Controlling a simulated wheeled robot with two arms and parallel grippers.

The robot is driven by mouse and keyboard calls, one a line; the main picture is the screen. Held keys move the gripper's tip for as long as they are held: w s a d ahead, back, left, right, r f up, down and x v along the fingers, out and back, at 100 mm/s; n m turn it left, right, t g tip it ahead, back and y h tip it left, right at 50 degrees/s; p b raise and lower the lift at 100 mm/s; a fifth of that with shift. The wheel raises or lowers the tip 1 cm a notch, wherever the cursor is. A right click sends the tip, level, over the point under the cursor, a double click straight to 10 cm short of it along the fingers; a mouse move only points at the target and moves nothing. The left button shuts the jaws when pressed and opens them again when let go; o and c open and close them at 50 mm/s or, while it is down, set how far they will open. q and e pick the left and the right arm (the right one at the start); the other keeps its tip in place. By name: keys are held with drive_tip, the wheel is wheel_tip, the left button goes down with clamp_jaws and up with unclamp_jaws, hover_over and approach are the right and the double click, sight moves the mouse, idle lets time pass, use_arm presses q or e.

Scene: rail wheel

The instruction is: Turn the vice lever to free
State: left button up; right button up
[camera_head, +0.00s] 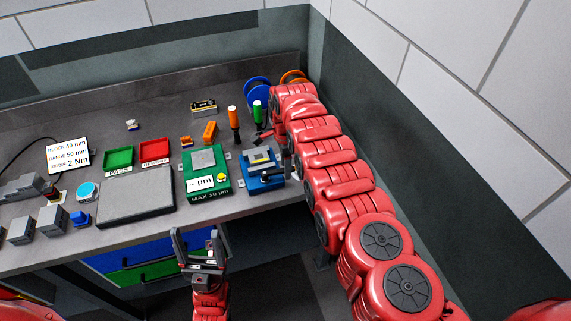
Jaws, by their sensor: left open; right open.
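The blue vice (264,183) stands near the front right of the workbench, with grey jaws and a pale yellowish piece on top. A dark bar shows at its front, but I cannot tell whether it is the lever or how it is set. My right gripper (285,150) is at the vice's right side, largely hidden by its own red arm; I cannot tell whether it touches the vice. My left gripper (198,238) is open and empty in front of the bench edge, pointing up in the picture, left of the vice and apart from it.
A green gauge stand (208,185) is close to the vice's left. A grey plate (136,196), a green tray (119,157) and a red tray (154,152) lie further left. Orange and green-handled tools (233,115) stand behind the vice. A wall closes off the right side.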

clamp_jaws()
idle(1.4)
